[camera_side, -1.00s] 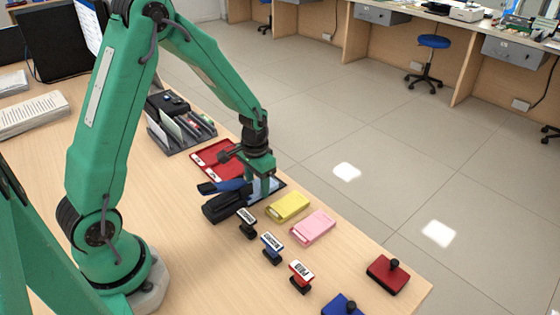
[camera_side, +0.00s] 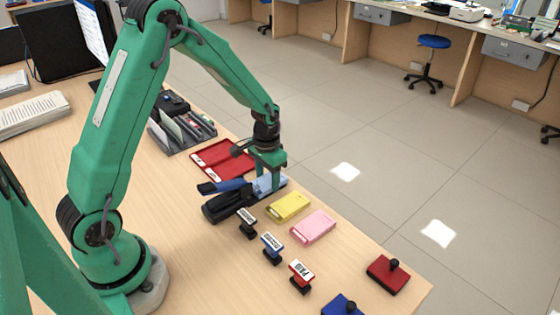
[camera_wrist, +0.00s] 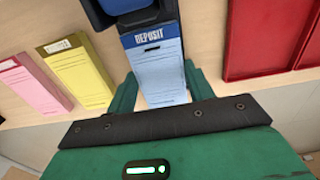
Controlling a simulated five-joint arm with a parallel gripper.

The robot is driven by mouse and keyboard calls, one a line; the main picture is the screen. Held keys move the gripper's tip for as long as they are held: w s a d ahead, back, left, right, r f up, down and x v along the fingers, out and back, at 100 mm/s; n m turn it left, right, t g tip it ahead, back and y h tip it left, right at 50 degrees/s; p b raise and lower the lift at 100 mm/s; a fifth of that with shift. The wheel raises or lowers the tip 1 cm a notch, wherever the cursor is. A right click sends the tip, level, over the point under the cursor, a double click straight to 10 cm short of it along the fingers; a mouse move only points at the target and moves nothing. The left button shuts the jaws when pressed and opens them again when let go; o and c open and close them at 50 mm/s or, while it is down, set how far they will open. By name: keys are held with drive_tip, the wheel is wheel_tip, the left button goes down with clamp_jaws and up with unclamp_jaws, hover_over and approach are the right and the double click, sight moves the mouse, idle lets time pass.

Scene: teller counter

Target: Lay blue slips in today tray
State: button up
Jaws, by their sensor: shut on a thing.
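The blue slips (camera_wrist: 160,78), headed DEPOSIT, lie between the two fingers of my gripper (camera_wrist: 160,90) in the wrist view. A short dark mark like a staple shows below the heading. My gripper is shut on the slips, which also show in the side view (camera_side: 264,184) beside the dark blue and black stapler (camera_side: 230,199). The stapler's dark end is at their headed edge; I cannot tell if they touch. Red trays (camera_side: 224,159) lie behind the stapler in the side view and show at the right of the wrist view (camera_wrist: 262,40). Their labels are too small to read.
A yellow pad (camera_side: 289,206) and a pink pad (camera_side: 313,227) lie to the right of the stapler. Several stamps (camera_side: 272,248) and a red ink pad (camera_side: 388,274) stand nearer the front. A dark organizer (camera_side: 182,135) stands behind the trays. The counter's edge is close to my gripper.

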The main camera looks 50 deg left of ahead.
sight(268, 181)
drive_tip(key=o, duration=1.1)
wheel_tip(268, 181, up, 7)
drive_tip(key=shift+f, duration=0.1)
drive_tip(key=shift+r, duration=0.55)
